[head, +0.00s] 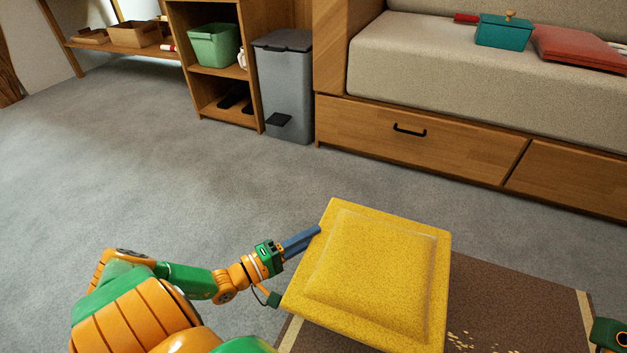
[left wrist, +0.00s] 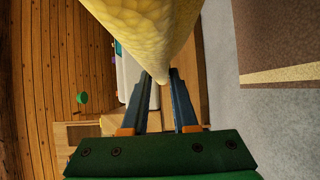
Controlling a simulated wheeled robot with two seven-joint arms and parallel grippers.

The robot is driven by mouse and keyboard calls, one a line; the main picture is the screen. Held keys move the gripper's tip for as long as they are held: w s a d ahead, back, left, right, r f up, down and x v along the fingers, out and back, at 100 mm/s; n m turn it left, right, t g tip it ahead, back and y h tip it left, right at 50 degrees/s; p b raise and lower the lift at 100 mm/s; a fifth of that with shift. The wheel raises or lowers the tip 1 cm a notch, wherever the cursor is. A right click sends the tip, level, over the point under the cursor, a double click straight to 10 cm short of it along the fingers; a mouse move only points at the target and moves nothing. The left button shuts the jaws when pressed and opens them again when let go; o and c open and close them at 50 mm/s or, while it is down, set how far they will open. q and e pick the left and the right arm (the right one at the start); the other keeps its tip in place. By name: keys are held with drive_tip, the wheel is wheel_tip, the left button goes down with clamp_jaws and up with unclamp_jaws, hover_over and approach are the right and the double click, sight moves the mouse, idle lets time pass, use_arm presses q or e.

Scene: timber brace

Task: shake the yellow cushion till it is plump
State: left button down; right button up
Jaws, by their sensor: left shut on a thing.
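The yellow cushion (head: 370,262) is square with a flat border and a raised middle. In the head view it is held up over the floor, tilted, at the lower centre. My left gripper (head: 318,231) is shut on the cushion's left edge. In the left wrist view the cushion (left wrist: 145,30) comes down between the two blue fingers of the left gripper (left wrist: 162,80). Only a green and orange bit of my right arm shows at the lower right of the head view; its fingers are out of view.
A brown rug (head: 530,310) with pale bits on it lies below the cushion. A bench with drawers (head: 420,133) holds a teal box (head: 503,32) and a red folded item (head: 580,47). A grey bin (head: 285,90) stands beside a shelf. Grey floor at left is clear.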

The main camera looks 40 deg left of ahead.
use_arm(q)
drive_tip(key=shift+r, duration=4.7)
wheel_tip(320, 180, down, 7)
drive_tip(key=shift+p, duration=0.3)
drive_tip(key=shift+f, duration=0.1)
